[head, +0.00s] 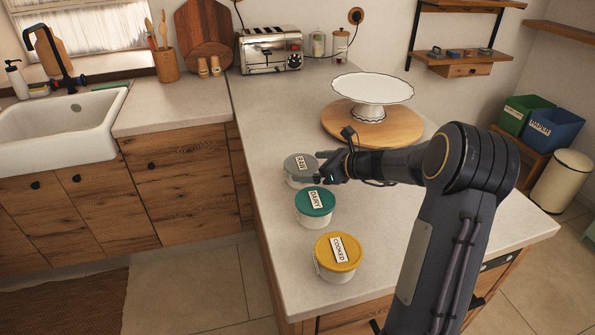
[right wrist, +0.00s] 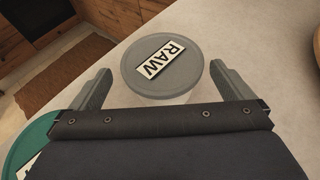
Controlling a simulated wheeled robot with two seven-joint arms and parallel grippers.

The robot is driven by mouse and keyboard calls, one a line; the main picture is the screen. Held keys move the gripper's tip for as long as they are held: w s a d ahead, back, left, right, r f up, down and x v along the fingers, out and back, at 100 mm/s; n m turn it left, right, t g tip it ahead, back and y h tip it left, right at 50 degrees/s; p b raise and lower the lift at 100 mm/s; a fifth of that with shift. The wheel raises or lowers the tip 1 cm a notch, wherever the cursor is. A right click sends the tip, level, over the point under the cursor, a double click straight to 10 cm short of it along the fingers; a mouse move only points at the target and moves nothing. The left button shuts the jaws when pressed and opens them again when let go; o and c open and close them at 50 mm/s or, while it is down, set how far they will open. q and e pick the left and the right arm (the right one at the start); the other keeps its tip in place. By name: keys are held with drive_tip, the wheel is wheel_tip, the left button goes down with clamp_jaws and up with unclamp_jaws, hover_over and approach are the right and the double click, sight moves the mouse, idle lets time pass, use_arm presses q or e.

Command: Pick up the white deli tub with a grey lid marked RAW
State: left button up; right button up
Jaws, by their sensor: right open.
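The white deli tub with a grey lid marked RAW (head: 301,168) stands on the counter, the farthest of three tubs in a row. My right gripper (head: 322,172) reaches in from the right and is close beside it in the head view. In the right wrist view the grey RAW lid (right wrist: 161,66) lies ahead of and between the two fingers of the open right gripper (right wrist: 163,88). The fingers look apart from the tub, and the gripper is empty. The lower part of the tub is partly hidden by the gripper body. My left gripper is not in view.
A green-lidded DAIRY tub (head: 315,205) and a yellow-lidded COOKED tub (head: 338,255) stand nearer on the same counter (head: 275,115). A white cake stand (head: 372,92) on a round wooden board (head: 398,129) is behind my right arm. The counter's left edge runs close beside the tubs.

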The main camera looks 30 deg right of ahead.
sight(306, 165)
drive_tip(key=x, duration=0.4)
drive_tip(key=shift+w+p, duration=0.25)
drive_tip(key=shift+p, duration=0.05)
drive_tip(key=c, duration=0.9)
